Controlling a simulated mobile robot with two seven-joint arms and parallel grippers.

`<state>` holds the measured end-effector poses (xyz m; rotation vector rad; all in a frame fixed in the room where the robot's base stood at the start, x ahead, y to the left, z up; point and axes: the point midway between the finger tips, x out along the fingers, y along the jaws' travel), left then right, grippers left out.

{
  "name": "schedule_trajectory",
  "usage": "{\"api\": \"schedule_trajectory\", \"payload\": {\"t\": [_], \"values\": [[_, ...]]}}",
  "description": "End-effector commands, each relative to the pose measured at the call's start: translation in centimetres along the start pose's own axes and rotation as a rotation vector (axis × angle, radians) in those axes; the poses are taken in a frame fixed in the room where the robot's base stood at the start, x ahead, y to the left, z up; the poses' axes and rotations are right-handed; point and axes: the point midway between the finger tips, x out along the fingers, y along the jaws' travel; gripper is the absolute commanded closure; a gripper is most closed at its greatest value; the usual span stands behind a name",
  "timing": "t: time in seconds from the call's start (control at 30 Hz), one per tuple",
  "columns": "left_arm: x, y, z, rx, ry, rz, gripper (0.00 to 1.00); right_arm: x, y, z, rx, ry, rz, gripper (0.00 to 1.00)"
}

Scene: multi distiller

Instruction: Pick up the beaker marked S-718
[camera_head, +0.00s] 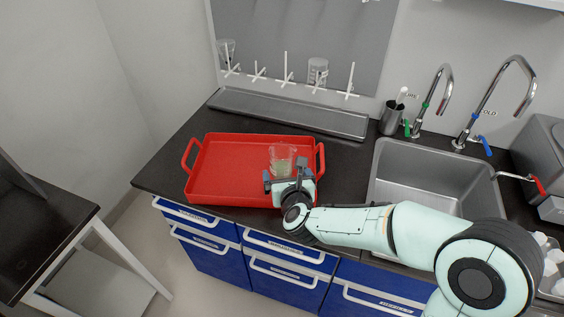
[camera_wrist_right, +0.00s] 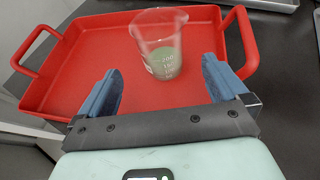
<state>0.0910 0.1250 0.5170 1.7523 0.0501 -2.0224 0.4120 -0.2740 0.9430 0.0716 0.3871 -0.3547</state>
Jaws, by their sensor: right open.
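A clear glass beaker (camera_head: 282,157) with a little greenish content at its bottom stands upright in the red tray (camera_head: 225,165), toward the tray's right side. It also shows in the right wrist view (camera_wrist_right: 160,45), with volume markings on its side; a label S-718 cannot be read. My right gripper (camera_head: 288,178) is over the tray's near right part, just in front of the beaker. In the wrist view its two blue fingers (camera_wrist_right: 162,85) are spread apart, with the beaker beyond and roughly between their tips. Nothing is held. My left gripper is not in view.
The red tray has raised walls and two handles. A drying rack (camera_head: 300,45) with pegs and glassware is on the back wall. The tray's left half is empty.

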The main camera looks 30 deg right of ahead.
Motion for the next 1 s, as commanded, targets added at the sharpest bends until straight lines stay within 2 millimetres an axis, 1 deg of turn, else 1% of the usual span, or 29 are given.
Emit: {"api": "schedule_trajectory", "payload": {"t": [0.03,0.13,0.2,0.43,0.6,0.7,0.8,1.0], "values": [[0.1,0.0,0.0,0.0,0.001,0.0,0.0,1.2,0.0,-0.1,-0.002,0.001,-0.002,0.0],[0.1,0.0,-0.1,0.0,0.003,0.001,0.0,2.9,0.0,-0.1,-0.003,0.001,-0.002,0.0],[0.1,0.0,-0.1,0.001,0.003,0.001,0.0,3.8,0.0,-0.1,-0.002,0.0,-0.001,0.0],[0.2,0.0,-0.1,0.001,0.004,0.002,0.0,5.5,-0.1,-0.3,-0.003,0.001,-0.001,0.0],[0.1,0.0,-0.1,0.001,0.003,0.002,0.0,8.0,-0.2,-1.0,-0.006,0.002,-0.001,0.0],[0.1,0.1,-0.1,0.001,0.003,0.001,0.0,9.2,-0.2,-0.8,-0.004,0.0,-0.001,0.0],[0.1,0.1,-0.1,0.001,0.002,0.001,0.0,9.8,-0.2,-0.8,-0.002,0.0,0.0,0.0],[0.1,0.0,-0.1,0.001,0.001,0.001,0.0,9.9,-0.2,-0.8,-0.001,0.0,0.0,0.0]]}}
